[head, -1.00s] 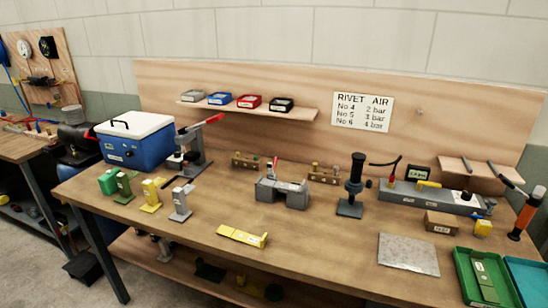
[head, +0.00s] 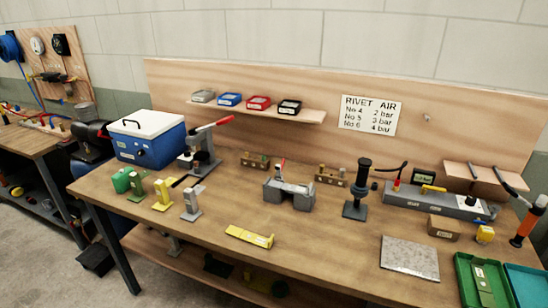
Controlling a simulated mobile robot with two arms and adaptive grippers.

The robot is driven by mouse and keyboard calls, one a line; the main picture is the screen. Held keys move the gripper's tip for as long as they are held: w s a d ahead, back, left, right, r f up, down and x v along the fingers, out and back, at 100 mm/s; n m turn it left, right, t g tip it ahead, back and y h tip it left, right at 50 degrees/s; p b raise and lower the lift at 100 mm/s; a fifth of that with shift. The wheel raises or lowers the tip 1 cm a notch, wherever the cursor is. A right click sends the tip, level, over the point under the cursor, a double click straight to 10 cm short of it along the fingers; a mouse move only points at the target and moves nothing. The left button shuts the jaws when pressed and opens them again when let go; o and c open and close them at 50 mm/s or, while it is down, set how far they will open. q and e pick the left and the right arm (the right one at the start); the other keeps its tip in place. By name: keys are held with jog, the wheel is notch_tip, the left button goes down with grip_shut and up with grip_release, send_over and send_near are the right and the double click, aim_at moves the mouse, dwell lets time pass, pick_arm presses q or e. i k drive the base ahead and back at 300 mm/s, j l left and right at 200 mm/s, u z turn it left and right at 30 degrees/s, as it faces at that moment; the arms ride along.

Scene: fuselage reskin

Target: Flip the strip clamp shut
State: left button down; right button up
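A grey block fixture (head: 289,194) stands near the middle of the bench, with a notch in its front. A small red handle (head: 282,168) stands upright at its back. A grey lever tool (head: 197,158) with a long red handle (head: 215,127) raised up to the right stands beside the blue cooler. I cannot tell for sure which of these is the strip clamp. Neither of my grippers is in view.
The blue cooler (head: 148,143) is at the bench's back left. Green, yellow and grey stands (head: 163,194) are in front of it. A yellow bracket (head: 249,236) lies near the front edge. A metal plate (head: 409,258) and green tray (head: 478,284) are at right. Wood between them is bare.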

aim_at(279, 169)
jog(key=j+z, duration=0.1)
jog(key=z, duration=0.55)
jog(key=i+j+z, duration=0.3)
jog(key=j, duration=0.15)
jog(key=j+z, duration=0.3)
jog(key=i+j+z, duration=0.1)
jog(key=j+z, duration=0.25)
jog(key=j, duration=0.3)
jog(key=j+z, duration=0.15)
jog(key=j, duration=1.7)
jog(key=k+l+u, duration=0.1)
jog(key=k+l, duration=0.25)
jog(key=k+l+u, duration=0.1)
jog(key=u, duration=0.25)
jog(key=i+j+z, duration=0.45)
jog(key=i+l, duration=0.05)
